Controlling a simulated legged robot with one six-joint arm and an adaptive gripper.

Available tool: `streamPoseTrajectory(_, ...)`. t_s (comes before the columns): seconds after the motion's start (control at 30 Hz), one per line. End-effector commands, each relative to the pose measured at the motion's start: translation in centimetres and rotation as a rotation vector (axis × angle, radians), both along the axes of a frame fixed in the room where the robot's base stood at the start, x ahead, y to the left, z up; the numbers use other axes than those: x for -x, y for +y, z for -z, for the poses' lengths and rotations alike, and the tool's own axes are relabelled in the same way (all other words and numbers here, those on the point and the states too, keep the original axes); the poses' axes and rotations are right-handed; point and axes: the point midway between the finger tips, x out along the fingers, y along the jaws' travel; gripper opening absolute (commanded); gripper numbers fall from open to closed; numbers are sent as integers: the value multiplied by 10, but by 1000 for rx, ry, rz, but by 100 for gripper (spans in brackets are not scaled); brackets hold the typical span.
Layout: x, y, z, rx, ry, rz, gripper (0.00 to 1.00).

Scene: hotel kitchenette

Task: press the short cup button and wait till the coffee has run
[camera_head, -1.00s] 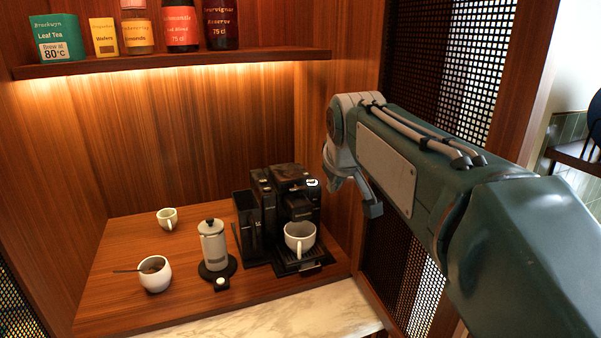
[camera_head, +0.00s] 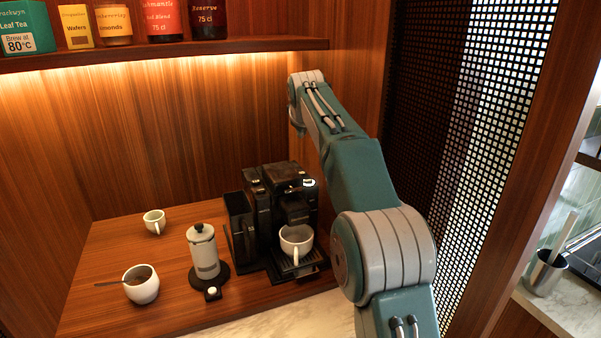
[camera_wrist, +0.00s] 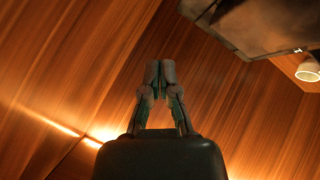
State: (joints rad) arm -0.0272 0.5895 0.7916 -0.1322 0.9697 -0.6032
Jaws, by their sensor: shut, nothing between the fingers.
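The black coffee machine (camera_head: 275,195) stands on the wooden counter, with a lit white symbol (camera_head: 309,183) at the upper right of its front. A white cup (camera_head: 296,240) stands on its drip tray, under the spout. I cannot tell whether coffee is running. In the wrist view my gripper (camera_wrist: 159,68) is shut and empty, with wood panelling behind it. The dark machine (camera_wrist: 250,25) shows at the upper right there, apart from the fingertips.
A white frother-like jug (camera_head: 202,250) on a black base stands left of the machine. A white bowl with a spoon (camera_head: 142,284) and a small cup (camera_head: 154,221) stand further left. A shelf (camera_head: 160,48) with packages runs above. A perforated panel (camera_head: 470,120) is at the right.

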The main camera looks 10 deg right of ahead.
Motion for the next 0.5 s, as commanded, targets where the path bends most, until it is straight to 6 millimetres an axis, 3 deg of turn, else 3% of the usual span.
streamPoseTrajectory(0.5,-1,0,10,1,2,0,0)
